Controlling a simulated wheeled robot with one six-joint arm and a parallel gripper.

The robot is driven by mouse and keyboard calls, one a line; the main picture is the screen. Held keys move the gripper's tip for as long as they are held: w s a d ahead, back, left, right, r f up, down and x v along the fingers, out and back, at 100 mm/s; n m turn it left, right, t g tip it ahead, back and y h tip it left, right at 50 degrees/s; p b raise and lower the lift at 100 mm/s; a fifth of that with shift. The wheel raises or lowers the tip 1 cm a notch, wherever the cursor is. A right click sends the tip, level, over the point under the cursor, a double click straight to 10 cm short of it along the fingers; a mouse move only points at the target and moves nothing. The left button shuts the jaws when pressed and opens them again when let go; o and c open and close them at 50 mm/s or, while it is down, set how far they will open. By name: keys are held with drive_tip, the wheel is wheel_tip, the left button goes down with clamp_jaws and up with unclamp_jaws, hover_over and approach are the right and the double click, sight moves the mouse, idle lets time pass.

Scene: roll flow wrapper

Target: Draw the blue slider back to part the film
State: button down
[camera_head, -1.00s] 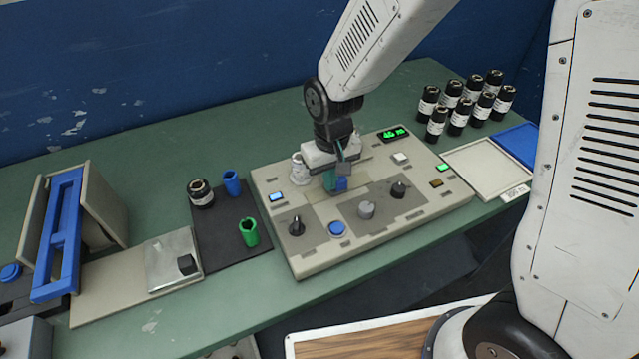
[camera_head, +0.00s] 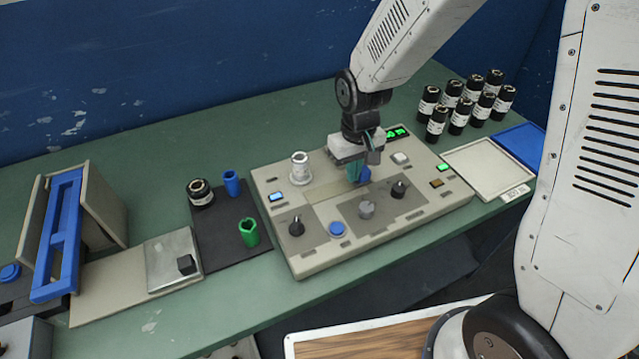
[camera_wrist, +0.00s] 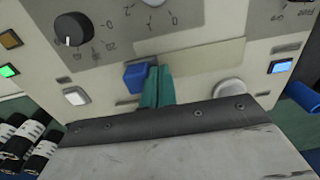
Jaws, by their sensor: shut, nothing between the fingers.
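The blue slider (camera_wrist: 137,77) is a small blue block on the beige control panel (camera_head: 310,250), at the end of a tan strip (camera_head: 325,191). In the head view the slider (camera_head: 364,174) is partly hidden by my gripper. My gripper (camera_wrist: 157,82) has teal fingers that are shut with nothing between them. The fingertips are right beside the slider, on the tan strip's side; I cannot tell if they touch it. I cannot make out the film itself.
Black knobs (camera_head: 398,190), a grey knob (camera_head: 367,209) and a blue button (camera_head: 337,229) stick up in front of the slider. Several dark labelled rolls (camera_head: 460,108) stand behind right. A pale tray (camera_head: 485,168) lies to the right.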

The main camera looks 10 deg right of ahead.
drive_tip(key=shift+a, duration=0.2)
drive_tip(key=shift+s+a, duration=0.2)
drive_tip(key=shift+a, duration=0.2)
wheel_tip(320, 180, up, 8)
idle(0.6)
idle(0.3)
drive_tip(key=s+d+r+m, duration=0.1)
drive_tip(key=s+d+r, duration=0.3)
drive_tip(key=s, duration=0.3)
drive_tip(key=s+d+r+m+t, duration=0.1)
drive_tip(key=s+d+r, duration=0.2)
drive_tip(key=s+r, duration=0.2)
drive_tip(key=s+d+r+m, duration=0.1)
drive_tip(key=s+d+r, duration=0.3)
drive_tip(key=s, duration=0.6)
drive_tip(key=shift+d+r, duration=0.25)
drive_tip(key=shift+d, duration=0.1)
